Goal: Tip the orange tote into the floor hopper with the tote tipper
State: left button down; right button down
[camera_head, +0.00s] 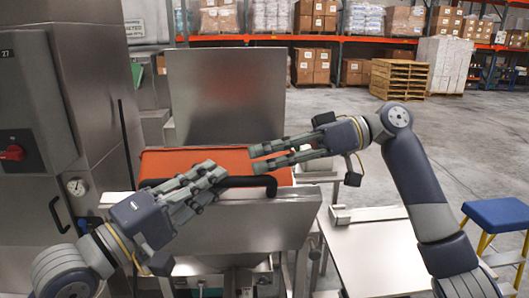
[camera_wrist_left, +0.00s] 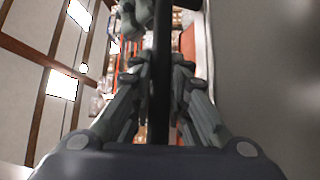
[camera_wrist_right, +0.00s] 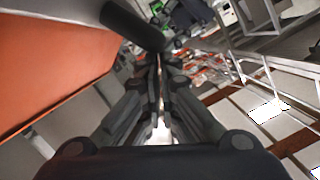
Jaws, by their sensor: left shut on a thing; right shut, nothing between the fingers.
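The orange tote (camera_head: 215,158) sits between the upright steel back plate (camera_head: 228,95) and the steel front panel (camera_head: 245,222) of the tote tipper. A black bar handle (camera_head: 245,182) runs along the top of the front panel. My left gripper (camera_head: 215,175) is shut on this handle, and the bar passes between its fingers in the left wrist view (camera_wrist_left: 161,70). My right gripper (camera_head: 253,159) is shut and empty over the right part of the tote, behind the handle. The right wrist view shows the tote (camera_wrist_right: 50,55) at left and the handle's end (camera_wrist_right: 132,25). The floor hopper cannot be made out.
A steel cabinet with a red knob (camera_head: 12,153) and a gauge (camera_head: 76,187) stands close at left. A pale bench top (camera_head: 375,255) is at front right, beside a blue step stool (camera_head: 498,213). Pallets (camera_head: 400,80) and racks stand far back, with open floor before them.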

pick_arm(q)
jog(key=shift+a+r, duration=0.2)
jog(key=shift+r, duration=0.15)
pick_arm(e)
jog(key=shift+s+a+f, duration=0.2)
jog(key=shift+s+f, duration=0.45)
jog(key=shift+f, duration=0.05)
pick_arm(q)
jog(key=shift+w, duration=0.15)
pick_arm(e)
jog(key=shift+w+f, duration=0.1)
pick_arm(q)
jog(key=c, duration=1.5)
grip_release()
jog(key=shift+d, duration=0.1)
jog(key=shift+c, duration=0.2)
pick_arm(e)
jog(key=shift+d, duration=0.1)
pick_arm(q)
jog(key=shift+f, duration=0.1)
pick_arm(e)
jog(key=shift+w, duration=0.15)
jog(key=shift+r, duration=0.2)
